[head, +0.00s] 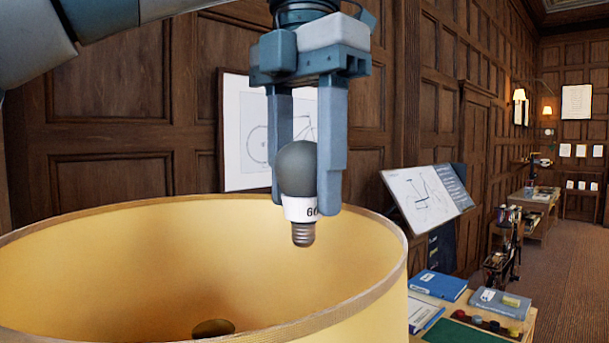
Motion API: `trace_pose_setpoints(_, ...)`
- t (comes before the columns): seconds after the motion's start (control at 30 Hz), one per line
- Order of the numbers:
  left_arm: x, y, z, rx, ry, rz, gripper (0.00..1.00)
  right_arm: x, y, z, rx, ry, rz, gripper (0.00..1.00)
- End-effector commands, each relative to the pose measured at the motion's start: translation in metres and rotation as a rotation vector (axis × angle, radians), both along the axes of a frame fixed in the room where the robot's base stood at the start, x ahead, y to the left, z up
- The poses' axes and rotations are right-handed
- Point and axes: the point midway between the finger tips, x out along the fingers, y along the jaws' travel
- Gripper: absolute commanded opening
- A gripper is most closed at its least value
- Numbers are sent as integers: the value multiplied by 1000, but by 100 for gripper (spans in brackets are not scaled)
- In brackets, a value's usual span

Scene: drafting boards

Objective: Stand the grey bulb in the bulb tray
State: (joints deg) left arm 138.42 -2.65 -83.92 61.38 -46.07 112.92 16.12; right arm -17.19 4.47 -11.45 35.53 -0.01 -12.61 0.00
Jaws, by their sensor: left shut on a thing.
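The grey bulb (299,168) has a dark grey globe, a white collar with a number on it and a metal screw base pointing down. My left gripper (306,190) points down and is shut on the bulb, one finger on each side. It holds the bulb upright in the air, in front of or over the yellow lampshade's far rim; I cannot tell which. My right gripper is not in view. I cannot make out a bulb tray in this view.
A large yellow lampshade (120,250), open at the top, fills the lower left. A low table at lower right carries a blue book (438,285), a grey-blue book (500,302), a green mat (465,333) and small coloured pots. A tilted drafting board (425,196) stands behind.

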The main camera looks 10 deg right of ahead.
Motion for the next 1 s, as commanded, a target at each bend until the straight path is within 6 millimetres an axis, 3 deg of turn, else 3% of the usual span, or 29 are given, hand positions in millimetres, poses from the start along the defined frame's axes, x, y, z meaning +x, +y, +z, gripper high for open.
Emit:
trace_pose_setpoints(0.07, 0, 0, 11, 0, 0, 0, 30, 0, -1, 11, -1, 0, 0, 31)
trace_pose_setpoints(0.4, 0, 0, 32, -1, -1, 0, 30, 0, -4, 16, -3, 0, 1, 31)
trace_pose_setpoints(1.0, 0, 0, 34, 0, 0, 0, 30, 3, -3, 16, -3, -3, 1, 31)
